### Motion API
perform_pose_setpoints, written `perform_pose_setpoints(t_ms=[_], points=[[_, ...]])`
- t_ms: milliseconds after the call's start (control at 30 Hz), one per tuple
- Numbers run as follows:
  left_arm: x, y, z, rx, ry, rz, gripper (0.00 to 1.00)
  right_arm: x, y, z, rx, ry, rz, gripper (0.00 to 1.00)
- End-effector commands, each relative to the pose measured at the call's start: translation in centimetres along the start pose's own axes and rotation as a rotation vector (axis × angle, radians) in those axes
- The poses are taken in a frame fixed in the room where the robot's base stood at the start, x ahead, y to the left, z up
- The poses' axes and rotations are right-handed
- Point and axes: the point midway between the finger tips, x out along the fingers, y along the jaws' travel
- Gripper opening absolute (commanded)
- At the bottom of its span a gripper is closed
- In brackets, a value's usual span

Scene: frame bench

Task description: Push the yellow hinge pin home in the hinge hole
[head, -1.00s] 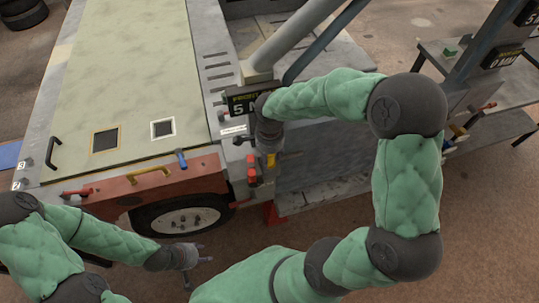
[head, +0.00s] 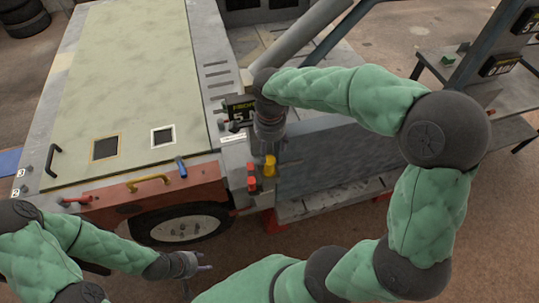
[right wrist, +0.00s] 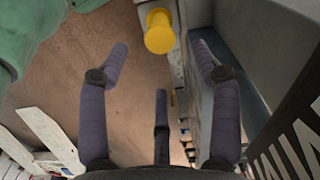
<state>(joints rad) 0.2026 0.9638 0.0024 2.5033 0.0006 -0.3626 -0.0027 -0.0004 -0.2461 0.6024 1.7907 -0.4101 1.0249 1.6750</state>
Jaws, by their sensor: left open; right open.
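The yellow hinge pin (head: 269,165) stands at the corner of the vehicle body, just right of small red parts (head: 251,176). In the right wrist view its round yellow head (right wrist: 159,32) shows at the top, beyond the open fingertips. My right gripper (head: 271,146) is open and points down just above the pin, holding nothing. Its fingers (right wrist: 160,60) also show spread in the right wrist view. The hinge hole is hidden, so I cannot tell how deep the pin sits. My left gripper (head: 203,270) is open and empty, low in front of the wheel.
A dark sign (head: 238,112) stands close behind the right gripper. A grey panel (head: 335,160) lies to the right of the pin. Yellow (head: 147,183), blue (head: 181,166) and red (head: 75,200) handles line the vehicle's front edge. A wheel (head: 185,222) sits below.

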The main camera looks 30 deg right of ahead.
Motion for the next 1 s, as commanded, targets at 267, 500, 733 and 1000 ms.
perform_pose_setpoints(t_ms=[267,500,733,1000], points=[[0.0,0.0,0.0,0.0,0.0,0.0,0.49,-2.2,0.0,0.0,0.0,-0.001,0.0,0.64],[0.0,0.0,0.0,0.0,0.0,0.0,0.49,-2.3,0.0,0.0,0.0,-0.001,0.0,0.64],[0.0,0.0,0.0,0.0,0.0,0.0,0.49,-2.3,0.0,0.0,-0.001,-0.001,0.0,0.64],[0.0,0.0,0.0,0.0,0.0,0.0,0.49,-2.3,0.0,0.0,0.0,0.0,0.0,0.64]])
